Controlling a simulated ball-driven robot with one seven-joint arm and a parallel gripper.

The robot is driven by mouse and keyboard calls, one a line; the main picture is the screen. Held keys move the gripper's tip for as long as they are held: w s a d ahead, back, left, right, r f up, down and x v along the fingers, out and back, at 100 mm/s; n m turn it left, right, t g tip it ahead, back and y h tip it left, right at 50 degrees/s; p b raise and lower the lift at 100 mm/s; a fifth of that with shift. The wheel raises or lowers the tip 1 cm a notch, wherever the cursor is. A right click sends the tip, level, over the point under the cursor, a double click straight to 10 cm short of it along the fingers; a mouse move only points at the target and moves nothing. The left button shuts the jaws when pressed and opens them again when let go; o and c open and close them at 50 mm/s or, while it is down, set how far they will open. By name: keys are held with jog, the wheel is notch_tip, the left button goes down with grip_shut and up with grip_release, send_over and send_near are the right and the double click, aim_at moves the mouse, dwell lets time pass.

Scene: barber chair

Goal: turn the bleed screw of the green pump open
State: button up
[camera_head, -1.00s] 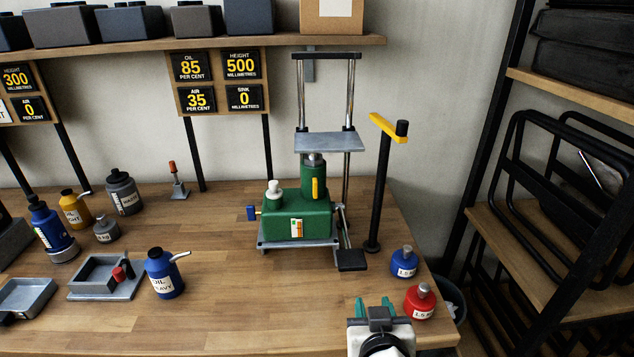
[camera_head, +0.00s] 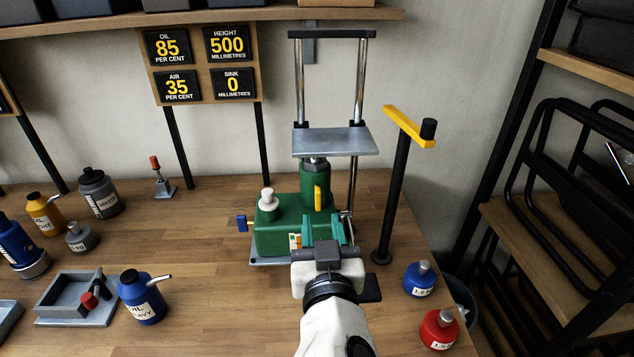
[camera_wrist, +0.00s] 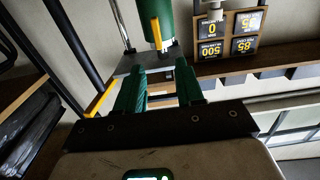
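The green pump (camera_head: 278,238) stands on a grey base plate on the bench, with an upright green cylinder (camera_head: 309,187) carrying a yellow lever (camera_head: 318,198). A small blue knob (camera_head: 242,223) sticks out of the pump's left side; I cannot tell for sure which part is the bleed screw. My gripper (camera_head: 323,229) is in front of the pump's right part, its green fingers apart with nothing between them. It hides part of the pump's front and label. In the wrist view the fingers (camera_wrist: 157,80) are spread, and the green cylinder (camera_wrist: 153,15) with its yellow lever lies beyond them.
A black post with a yellow arm (camera_head: 408,128) stands right of the pump. Blue (camera_head: 420,279) and red (camera_head: 439,329) weights sit at the right edge. A blue oil can (camera_head: 141,297) and a grey tray (camera_head: 72,297) are at left.

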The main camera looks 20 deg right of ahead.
aim_at(318, 193)
jog(key=p+x, duration=0.2)
jog(key=x, duration=0.6)
jog(key=shift+w+d+r, duration=0.1)
jog(key=shift+w, duration=0.15)
jog(key=shift+p+x, duration=0.3)
jog(key=shift+x, duration=0.5)
grip_shut()
